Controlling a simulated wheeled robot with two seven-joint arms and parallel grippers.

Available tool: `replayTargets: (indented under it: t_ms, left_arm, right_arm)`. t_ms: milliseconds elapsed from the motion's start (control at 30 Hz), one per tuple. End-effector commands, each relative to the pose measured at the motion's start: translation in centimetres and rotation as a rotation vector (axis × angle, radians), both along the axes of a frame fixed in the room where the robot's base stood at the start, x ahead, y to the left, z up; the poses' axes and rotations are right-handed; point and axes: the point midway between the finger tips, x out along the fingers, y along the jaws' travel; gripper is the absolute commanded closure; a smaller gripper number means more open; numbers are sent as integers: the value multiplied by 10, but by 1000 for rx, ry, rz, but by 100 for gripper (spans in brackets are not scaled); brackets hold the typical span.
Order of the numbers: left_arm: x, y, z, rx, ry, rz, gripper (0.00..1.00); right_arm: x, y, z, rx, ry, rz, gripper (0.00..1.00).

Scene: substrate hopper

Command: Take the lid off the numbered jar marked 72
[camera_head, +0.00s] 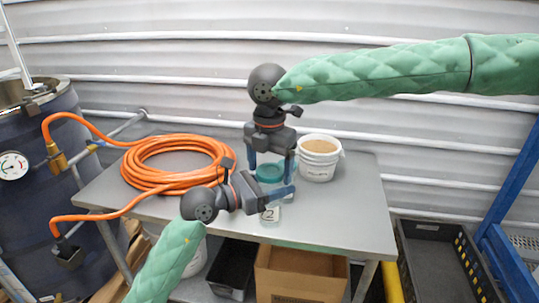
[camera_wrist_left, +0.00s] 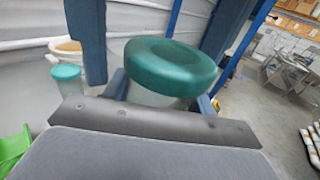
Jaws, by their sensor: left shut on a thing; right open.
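A clear jar (camera_head: 270,216) with a teal lid (camera_head: 270,173) stands on the grey table. Its white label shows a 2; the rest of the number is hard to read. My left gripper (camera_head: 272,192) is shut on the jar's body, below the lid. In the left wrist view the teal lid (camera_wrist_left: 171,67) fills the middle, still seated on the jar. My right gripper (camera_head: 270,160) comes from above, open, with its blue fingers on either side of the lid, not visibly gripping it. A second teal-lidded jar (camera_wrist_left: 67,88) stands farther back in the left wrist view, its label unseen.
A white bucket (camera_head: 318,163) of tan material stands right of the grippers. A coiled orange hose (camera_head: 165,150) lies on the table's (camera_head: 350,210) left. The table's right side is clear. A blue drum (camera_head: 35,165) with a gauge stands at left.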

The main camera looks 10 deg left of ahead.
Motion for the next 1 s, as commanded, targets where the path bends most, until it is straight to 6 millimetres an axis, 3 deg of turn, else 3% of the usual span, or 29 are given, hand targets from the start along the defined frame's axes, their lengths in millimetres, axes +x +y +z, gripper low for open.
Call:
replayTargets:
  t_ms: [400, 600, 667, 700, 767, 800, 1000]
  left_arm:
    - [0, 0, 0, -1, -1, 0, 100]
    - [0, 0, 0, -1, -1, -1, 100]
    - [0, -1, 0, -1, -1, -1, 100]
    - [-1, -1, 0, -1, -1, -2, 100]
    - [-1, -1, 1, -1, -1, -1, 100]
    - [-1, -1, 0, -1, -1, -1, 100]
    - [0, 0, 0, -1, -1, -1, 100]
  right_arm:
    - [0, 0, -7, 0, 0, 1, 22]
    - [0, 0, -6, 1, 0, 1, 61]
    - [0, 1, -6, 1, 0, 1, 65]
    - [0, 1, -6, 2, 0, 1, 32]
    - [0, 1, -6, 2, 0, 1, 20]
    - [0, 1, -6, 2, 0, 1, 16]
    - [0, 0, -6, 1, 0, 1, 16]
